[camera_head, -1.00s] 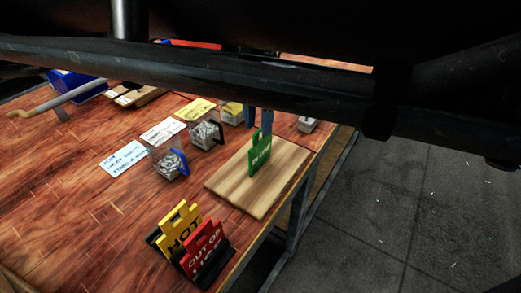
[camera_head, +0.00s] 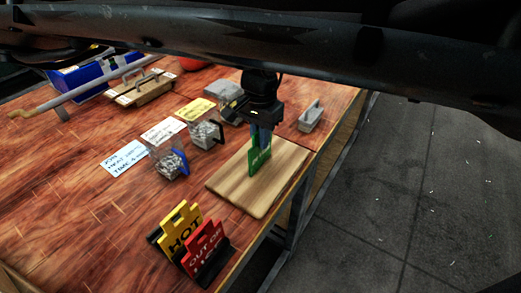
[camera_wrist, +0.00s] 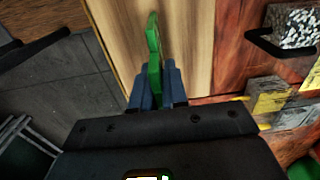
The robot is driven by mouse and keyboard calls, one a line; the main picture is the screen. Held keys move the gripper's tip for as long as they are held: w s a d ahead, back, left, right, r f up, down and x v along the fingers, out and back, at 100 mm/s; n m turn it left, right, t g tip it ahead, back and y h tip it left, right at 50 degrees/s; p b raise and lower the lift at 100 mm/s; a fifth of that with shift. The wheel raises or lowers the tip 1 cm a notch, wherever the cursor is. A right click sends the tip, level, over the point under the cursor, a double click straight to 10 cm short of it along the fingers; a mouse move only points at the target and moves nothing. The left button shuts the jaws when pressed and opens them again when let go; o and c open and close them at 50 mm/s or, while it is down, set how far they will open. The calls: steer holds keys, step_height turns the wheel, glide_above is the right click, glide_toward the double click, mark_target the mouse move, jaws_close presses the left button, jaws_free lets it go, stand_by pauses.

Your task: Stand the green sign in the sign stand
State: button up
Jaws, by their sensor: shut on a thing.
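The green sign (camera_head: 259,160) stands upright on the light wooden board (camera_head: 231,191), with white lettering on its face. My gripper (camera_head: 262,140) comes down from above and is shut on the sign's upper part, hiding its top. In the wrist view the green sign (camera_wrist: 154,58) shows edge-on between the blue fingers of my gripper (camera_wrist: 155,85). The black sign stand (camera_head: 217,262) is at the table's front edge, with a yellow HOT sign (camera_head: 181,232) and a red OUT OF sign (camera_head: 203,246) in it. Its free slots cannot be made out.
A grey handled block (camera_head: 311,116) lies behind the board. The table's front left is clear.

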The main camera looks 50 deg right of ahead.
jaws_close()
steer(key=shift+r, duration=0.15)
steer(key=shift+r, duration=0.25)
steer(key=s+d+r+b, duration=0.1)
steer(key=s+d+r, duration=0.7)
steer(key=r, duration=0.2)
steer(key=shift+s+b, duration=0.3)
steer(key=shift+b, duration=0.05)
